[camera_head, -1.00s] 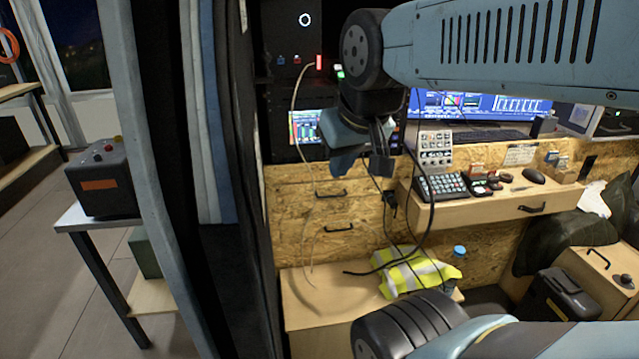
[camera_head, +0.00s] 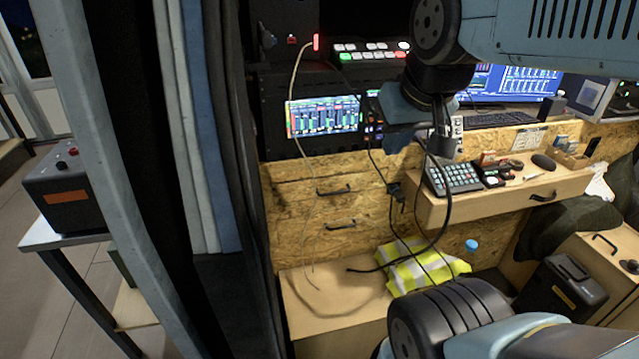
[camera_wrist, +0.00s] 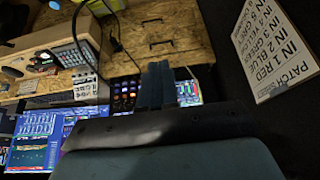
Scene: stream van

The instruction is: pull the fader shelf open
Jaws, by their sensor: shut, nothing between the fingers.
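A light wooden shelf (camera_head: 500,200) juts from the plywood wall at the right in the head view. It has a black bar handle (camera_head: 543,197) on its front and carries a button keypad (camera_head: 452,177). Two plywood drawer fronts with black handles (camera_head: 333,191) (camera_head: 340,225) lie to its left. No readable label shows which is the fader shelf. My gripper (camera_head: 402,132) is shut and empty, in front of the rack, above and left of the shelf and apart from all handles. The wrist view shows its closed fingers (camera_wrist: 155,85) and the shelf (camera_wrist: 40,42) upside down.
Cables (camera_head: 440,215) hang below my gripper, in front of the shelf's left end. A lit mixer screen (camera_head: 322,117) stands behind. A hi-vis vest (camera_head: 415,268) lies on a low bench (camera_head: 325,300). Dark curtains (camera_head: 150,150) stand at the left. A patch card (camera_wrist: 275,45) shows in the wrist view.

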